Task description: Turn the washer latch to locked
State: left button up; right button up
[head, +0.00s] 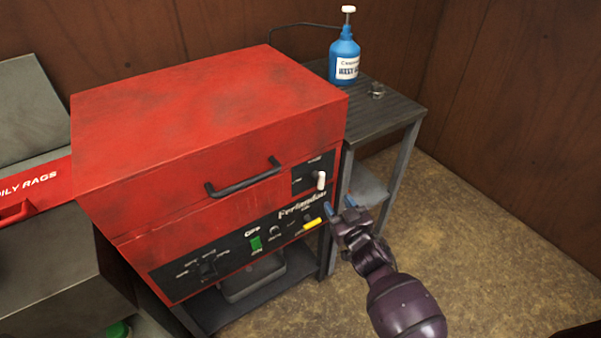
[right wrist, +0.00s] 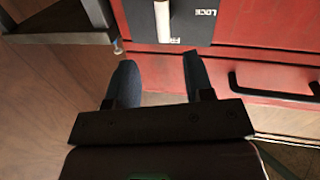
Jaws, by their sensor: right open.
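The red parts washer (head: 200,130) stands with its lid down. Its white latch handle (head: 321,180) sits on a small black plate at the right end of the lid front and stands about upright. In the right wrist view the white latch (right wrist: 162,20) shows at the top, on a dark plate with the word LOCK beside it. My right gripper (head: 340,206) is open and empty, just below and to the right of the latch, apart from it. Its two blue fingertips (right wrist: 156,75) show in the right wrist view. My left gripper is not in view.
A black lid handle (head: 243,178) sticks out left of the latch. The control panel (head: 235,255) below has a green switch and a yellow knob. A grey side table (head: 385,105) with a blue bottle (head: 344,58) stands right of the washer. The floor at right is clear.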

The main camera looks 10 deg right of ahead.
aim_at(322, 180)
jog(key=shift+m+y, duration=0.3)
jog(key=w, duration=0.3)
jog(key=w+a+b, duration=0.1)
jog(key=w, duration=0.5)
jog(key=shift+a+r+b, duration=0.1)
jog(key=shift+a+b, duration=0.2)
jog(key=shift+a, duration=0.05)
jog(key=shift+w+a+r, duration=0.1)
jog(key=shift+w+r, duration=0.05)
jog(key=shift+w, duration=0.55)
